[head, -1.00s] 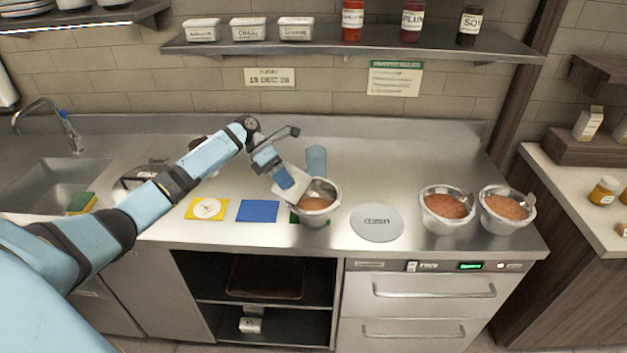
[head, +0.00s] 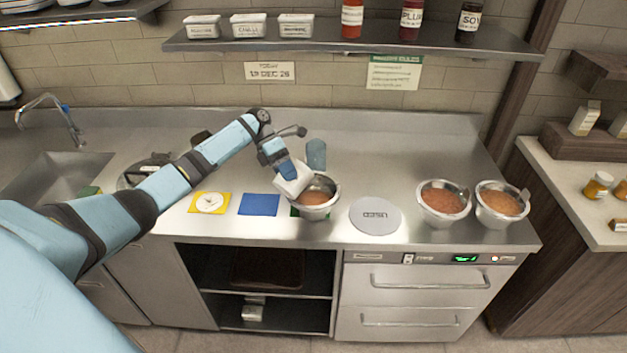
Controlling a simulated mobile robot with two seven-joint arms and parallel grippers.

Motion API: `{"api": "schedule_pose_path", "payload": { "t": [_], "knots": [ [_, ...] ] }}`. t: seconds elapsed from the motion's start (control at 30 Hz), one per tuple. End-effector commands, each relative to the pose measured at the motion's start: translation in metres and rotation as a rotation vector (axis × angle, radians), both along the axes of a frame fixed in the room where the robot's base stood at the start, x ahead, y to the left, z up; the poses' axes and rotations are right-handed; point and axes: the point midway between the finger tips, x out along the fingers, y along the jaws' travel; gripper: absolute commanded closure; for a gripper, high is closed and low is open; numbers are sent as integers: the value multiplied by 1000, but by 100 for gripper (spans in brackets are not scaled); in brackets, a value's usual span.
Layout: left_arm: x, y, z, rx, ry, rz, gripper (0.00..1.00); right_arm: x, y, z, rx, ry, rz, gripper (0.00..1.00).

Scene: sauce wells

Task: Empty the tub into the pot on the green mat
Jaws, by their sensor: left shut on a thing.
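A steel pot (head: 318,206) with brown-orange contents stands on the green mat (head: 296,211), which shows only at its edge. My left gripper (head: 287,174) is shut on a white tub (head: 292,180). The tub is tilted at the upper left rim of the pot. I cannot see inside the tub, and I cannot tell whether it touches the rim. My right gripper is not in view.
A blue mat (head: 258,205) and a yellow mat with a round white item (head: 209,203) lie to the left. A grey disc (head: 375,216) lies right of the pot. Two more filled pots (head: 443,203) (head: 501,204) stand farther right. A blue cylinder (head: 316,154) stands behind.

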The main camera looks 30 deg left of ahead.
Motion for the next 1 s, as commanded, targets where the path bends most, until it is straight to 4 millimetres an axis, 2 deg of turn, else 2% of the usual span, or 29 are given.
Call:
{"api": "schedule_pose_path", "payload": {
  "t": [0.5, 1.0],
  "knots": [
    [5, -1, -5, 13, 128, -1, 50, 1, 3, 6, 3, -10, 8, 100],
    [24, -3, 3, 27, 253, 1, 50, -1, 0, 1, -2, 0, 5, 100]
  ]
}}
